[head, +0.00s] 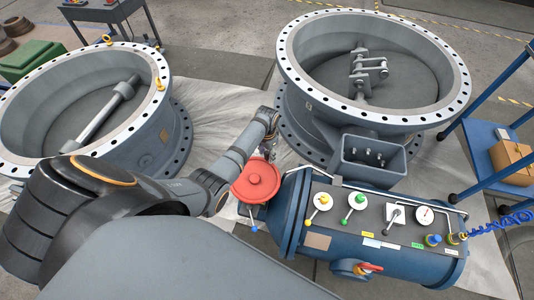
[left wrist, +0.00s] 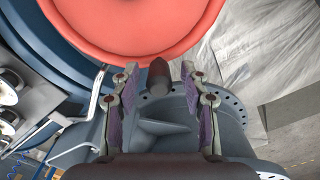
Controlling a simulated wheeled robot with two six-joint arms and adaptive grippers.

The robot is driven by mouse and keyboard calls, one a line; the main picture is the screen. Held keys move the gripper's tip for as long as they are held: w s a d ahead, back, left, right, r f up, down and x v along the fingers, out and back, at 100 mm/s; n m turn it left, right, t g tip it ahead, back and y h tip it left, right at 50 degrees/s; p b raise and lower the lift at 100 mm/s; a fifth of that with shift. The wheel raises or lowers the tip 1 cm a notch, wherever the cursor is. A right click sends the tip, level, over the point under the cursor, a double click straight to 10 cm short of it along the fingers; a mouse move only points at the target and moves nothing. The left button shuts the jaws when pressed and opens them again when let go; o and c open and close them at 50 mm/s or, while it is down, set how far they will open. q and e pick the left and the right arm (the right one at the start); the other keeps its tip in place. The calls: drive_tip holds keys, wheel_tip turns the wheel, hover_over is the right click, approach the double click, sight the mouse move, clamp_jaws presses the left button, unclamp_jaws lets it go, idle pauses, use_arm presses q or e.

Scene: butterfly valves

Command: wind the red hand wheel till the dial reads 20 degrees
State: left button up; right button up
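The red hand wheel (head: 256,180) sits at the left end of the blue tank (head: 335,250) in the head view. Its red rim (left wrist: 135,30) fills the top of the left wrist view. A dark brownish knob (left wrist: 158,76) shows just below the rim there. My left gripper (left wrist: 158,70) is open, its two fingers on either side of the knob with gaps between. In the head view the left gripper (head: 267,148) is at the wheel's far edge, its fingers hard to make out. The round white dial (head: 425,215) has a red needle; its reading is too small to tell. My right gripper is not in view.
Several valve handles, including a yellow-knobbed one (head: 322,201) and a green-knobbed one (head: 358,200), stand on the tank's panel. Large flanged valve bodies stand behind, left (head: 140,155) and right (head: 300,125). A blue shelf (head: 480,140) is at the right.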

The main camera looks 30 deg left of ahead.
use_arm(q)
drive_tip(key=shift+r, duration=0.1)
wheel_tip(320, 180, up, 12)
idle(0.5)
idle(1.7)
